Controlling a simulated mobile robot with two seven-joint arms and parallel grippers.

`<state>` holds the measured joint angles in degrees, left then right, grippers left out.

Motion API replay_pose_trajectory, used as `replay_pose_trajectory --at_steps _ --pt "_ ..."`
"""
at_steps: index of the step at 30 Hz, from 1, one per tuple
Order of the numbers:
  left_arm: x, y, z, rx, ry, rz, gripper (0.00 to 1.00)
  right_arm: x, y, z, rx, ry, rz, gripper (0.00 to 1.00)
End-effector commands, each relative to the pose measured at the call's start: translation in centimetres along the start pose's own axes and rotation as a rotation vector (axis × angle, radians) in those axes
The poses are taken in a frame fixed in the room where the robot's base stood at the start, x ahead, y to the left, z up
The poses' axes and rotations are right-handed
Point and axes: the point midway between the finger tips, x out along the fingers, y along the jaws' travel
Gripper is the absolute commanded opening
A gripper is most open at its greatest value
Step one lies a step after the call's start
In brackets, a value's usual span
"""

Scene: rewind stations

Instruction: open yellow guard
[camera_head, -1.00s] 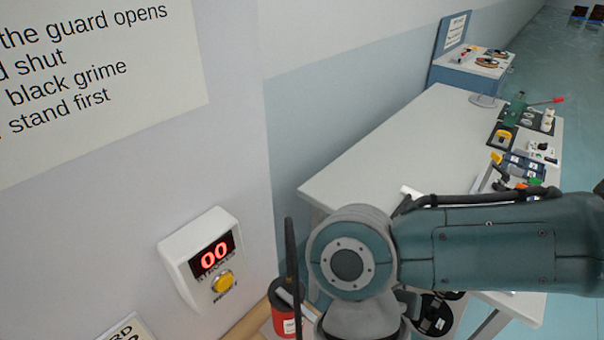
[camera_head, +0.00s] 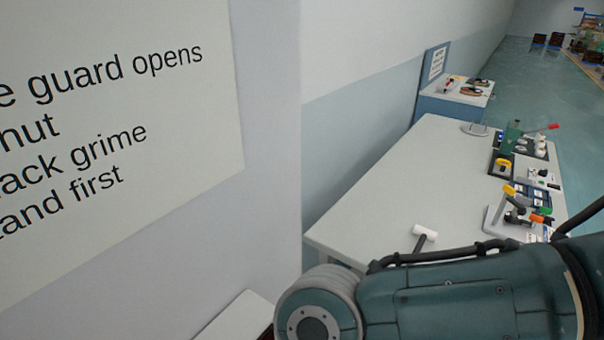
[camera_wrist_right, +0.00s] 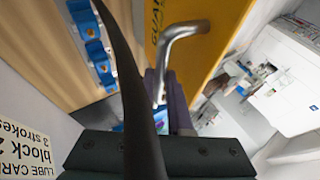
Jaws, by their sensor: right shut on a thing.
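The yellow guard (camera_wrist_right: 214,48) fills the upper middle of the right wrist view, tilted, with dark lettering along its left side. A bent silver handle (camera_wrist_right: 175,38) stands out from it. My right gripper (camera_wrist_right: 160,98) is shut on the handle's lower end, though a black cable across the middle hides part of the grip. In the head view only my right arm shows, at the bottom right; the guard and both grippers are out of that frame.
A white table (camera_head: 390,185) with tools along its right side stands beyond my arm. A wall sign (camera_head: 110,120) fills the left. A wooden panel with blue fittings (camera_wrist_right: 100,50) and a lube card (camera_wrist_right: 28,145) show in the wrist view.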

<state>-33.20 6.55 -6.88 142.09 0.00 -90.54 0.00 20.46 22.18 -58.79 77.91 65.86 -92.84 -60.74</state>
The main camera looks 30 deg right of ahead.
Motion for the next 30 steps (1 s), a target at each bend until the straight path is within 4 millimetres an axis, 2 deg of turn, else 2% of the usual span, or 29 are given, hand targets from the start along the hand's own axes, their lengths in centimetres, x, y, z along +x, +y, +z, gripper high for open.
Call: replay_pose_trajectory --at_steps 8,9,17,26,30 --pt "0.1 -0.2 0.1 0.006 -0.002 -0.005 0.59 0.5 -0.2 0.5 0.006 -0.012 -0.010 0.00" --pt "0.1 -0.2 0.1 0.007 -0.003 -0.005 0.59 0.5 -0.2 0.5 0.006 -0.012 -0.010 0.18" --pt "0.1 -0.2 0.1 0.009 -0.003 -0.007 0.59 0.2 -0.1 0.2 0.003 -0.007 -0.006 0.47" --pt "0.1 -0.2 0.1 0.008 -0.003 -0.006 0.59 -0.1 -0.1 0.1 0.000 -0.004 -0.003 0.47" --pt "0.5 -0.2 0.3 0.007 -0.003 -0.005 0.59 -1.8 0.1 0.2 0.000 -0.005 0.001 0.47"
